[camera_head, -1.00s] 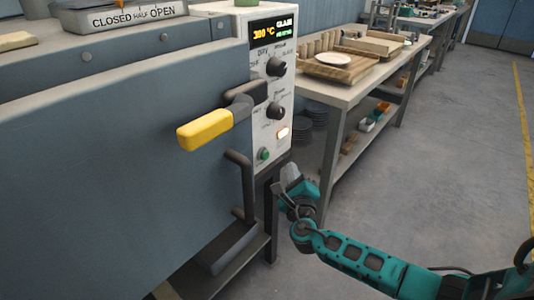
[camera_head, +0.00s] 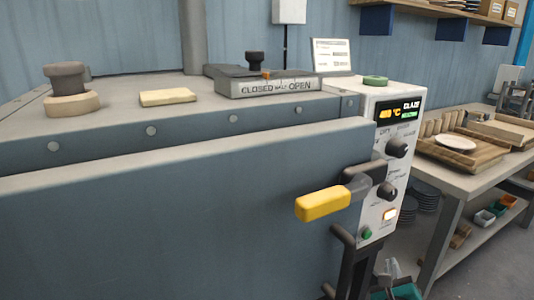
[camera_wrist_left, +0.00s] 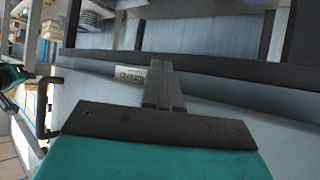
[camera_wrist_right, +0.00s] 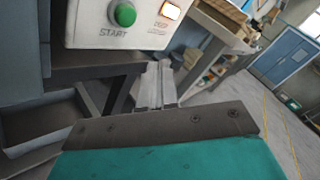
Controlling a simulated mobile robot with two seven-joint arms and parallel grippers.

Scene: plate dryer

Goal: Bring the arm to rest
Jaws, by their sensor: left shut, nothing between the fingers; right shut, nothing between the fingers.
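My right gripper (camera_head: 393,270) shows at the bottom edge of the head view, in front of the kiln-like dryer (camera_head: 180,200) and below its control panel. Only its tip and part of the teal wrist are in the picture; the rest of the arm is cut off. In the right wrist view its two grey fingers (camera_wrist_right: 156,85) are together and empty, below the green start button (camera_wrist_right: 124,14). My left gripper is out of the head view. In the left wrist view its fingers (camera_wrist_left: 160,85) are together and empty, in front of dark bars and a blue-grey surface.
A yellow-gripped handle (camera_head: 323,204) juts from the dryer's front, beside the control panel (camera_head: 398,140). A damper box (camera_head: 265,84) marked closed, half and open stands on top. A workbench (camera_head: 450,182) with boards and a plate is at right. Floor is free at far right.

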